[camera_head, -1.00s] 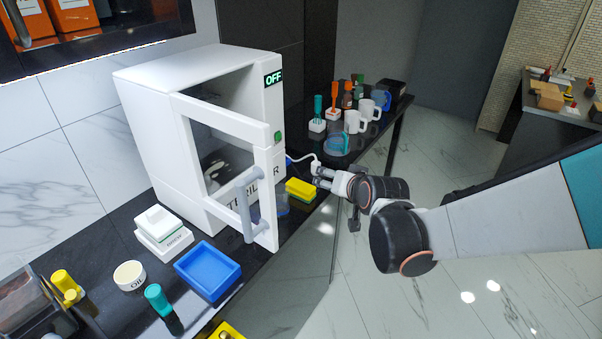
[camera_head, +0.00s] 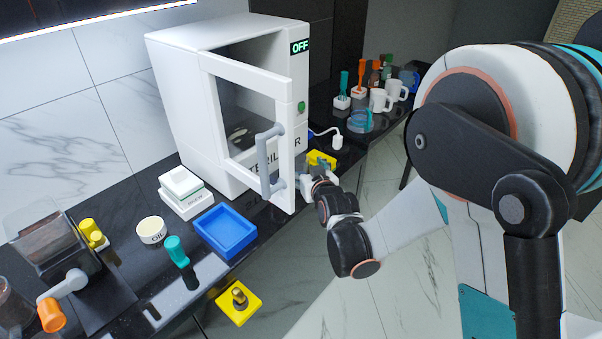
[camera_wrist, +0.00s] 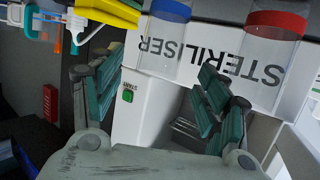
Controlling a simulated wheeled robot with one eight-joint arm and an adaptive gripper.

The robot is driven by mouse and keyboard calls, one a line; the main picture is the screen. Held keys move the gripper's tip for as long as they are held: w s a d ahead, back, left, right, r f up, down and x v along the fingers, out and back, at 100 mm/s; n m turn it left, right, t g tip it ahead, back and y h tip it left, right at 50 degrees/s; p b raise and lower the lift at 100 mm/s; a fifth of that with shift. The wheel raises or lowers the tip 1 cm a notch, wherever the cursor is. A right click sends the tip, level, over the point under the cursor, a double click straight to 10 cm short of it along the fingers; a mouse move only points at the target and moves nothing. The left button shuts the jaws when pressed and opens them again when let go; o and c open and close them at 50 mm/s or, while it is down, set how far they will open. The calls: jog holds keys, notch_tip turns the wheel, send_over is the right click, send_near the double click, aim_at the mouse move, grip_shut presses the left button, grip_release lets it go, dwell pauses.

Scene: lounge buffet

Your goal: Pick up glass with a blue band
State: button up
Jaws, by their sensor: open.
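A clear glass with a blue band (camera_wrist: 168,38) shows at the top middle of the wrist view, in front of the white steriliser. A similar glass with a red band (camera_wrist: 270,45) stands to its right. My gripper (camera_wrist: 160,65) is open and empty, its two teal-padded fingers spread apart. The blue-banded glass lies beyond the fingertips, roughly between them, and looks apart from them. In the head view my gripper (camera_head: 308,182) is low beside the steriliser door. I cannot make out the banded glasses there.
The white steriliser (camera_head: 176,95) has its door (camera_head: 293,165) ajar close to my gripper. A yellow sponge (camera_wrist: 108,10) lies near the blue-banded glass. A blue tray (camera_head: 248,240), scale (camera_head: 190,205) and oil tin (camera_head: 152,232) stand at left. Mugs (camera_head: 379,101) stand farther back.

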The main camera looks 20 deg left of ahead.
aim_at(303, 167)
jog(key=shift+f+b+x, duration=0.2)
jog(key=shift+b+x, duration=0.4)
jog(key=shift+x, duration=0.95)
jog(key=shift+f+b+x, duration=0.2)
jog(key=shift+b+x, duration=0.35)
jog(key=shift+x, duration=1)
jog(key=shift+s+d, duration=0.1)
jog(key=shift+d, duration=0.05)
jog(key=c, duration=1.3)
